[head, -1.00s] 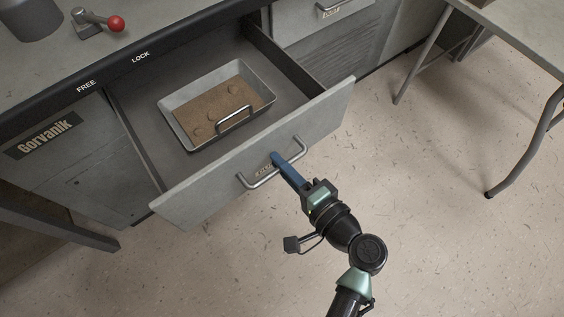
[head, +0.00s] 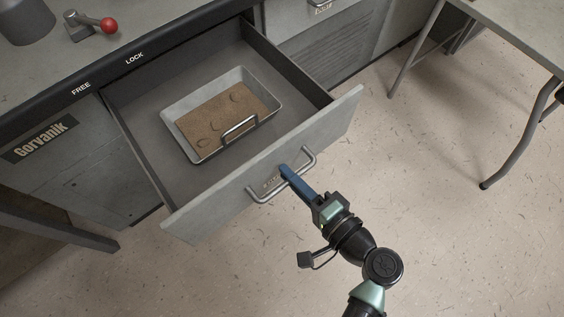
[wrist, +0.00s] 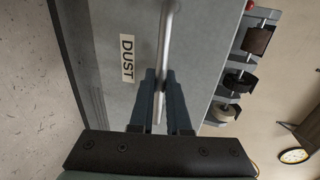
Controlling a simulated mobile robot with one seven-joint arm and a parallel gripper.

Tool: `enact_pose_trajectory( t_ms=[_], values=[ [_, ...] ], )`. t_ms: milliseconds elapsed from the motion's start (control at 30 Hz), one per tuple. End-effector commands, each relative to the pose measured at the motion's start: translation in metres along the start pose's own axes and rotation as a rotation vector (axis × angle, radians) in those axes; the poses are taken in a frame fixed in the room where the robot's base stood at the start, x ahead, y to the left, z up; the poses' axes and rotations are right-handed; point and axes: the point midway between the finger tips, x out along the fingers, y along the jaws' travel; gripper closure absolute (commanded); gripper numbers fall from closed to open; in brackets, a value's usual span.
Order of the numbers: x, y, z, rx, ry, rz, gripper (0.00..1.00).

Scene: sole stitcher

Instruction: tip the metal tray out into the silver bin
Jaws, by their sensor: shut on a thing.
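The metal tray (head: 168,112) sits inside the open drawer (head: 150,150). It holds a flat layer of brown dust with a few round marks, and a wire handle stands at its front side. My gripper (head: 287,172) is shut on the drawer handle (head: 262,198), a bent metal bar on the drawer front. In the wrist view the two blue fingers (wrist: 155,98) close around the bar, beside a label reading "DUST". The silver bin is not clearly identifiable; a grey round container (head: 25,18) is partly cut off at the top left of the bench.
A lever with a red knob (head: 108,25) stands on the bench top near the words "FREE" and "LOCK". A table with metal legs (head: 520,140) is at the right. The floor (head: 440,240) in front of the drawer is clear.

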Motion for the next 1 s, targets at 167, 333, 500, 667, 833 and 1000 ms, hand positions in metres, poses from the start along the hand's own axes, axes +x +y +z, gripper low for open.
enact_pose_trajectory(
  t_ms=[167, 333, 500, 667, 833, 1000],
  values=[
    [-0.0008, 0.0002, -0.0007, -0.001, 0.003, -0.001, 1.0],
    [-0.0005, 0.0001, -0.0006, -0.001, 0.002, -0.001, 0.69],
    [-0.0002, -0.0001, -0.0004, -0.001, 0.001, -0.001, 0.56],
    [-0.0001, -0.0002, -0.0002, -0.001, 0.001, -0.001, 0.56],
    [-0.0001, -0.0002, -0.0002, -0.001, 0.001, -0.001, 0.56],
    [-0.0082, -0.0007, -0.0009, 0.0, 0.003, 0.0, 0.56]
  ],
)
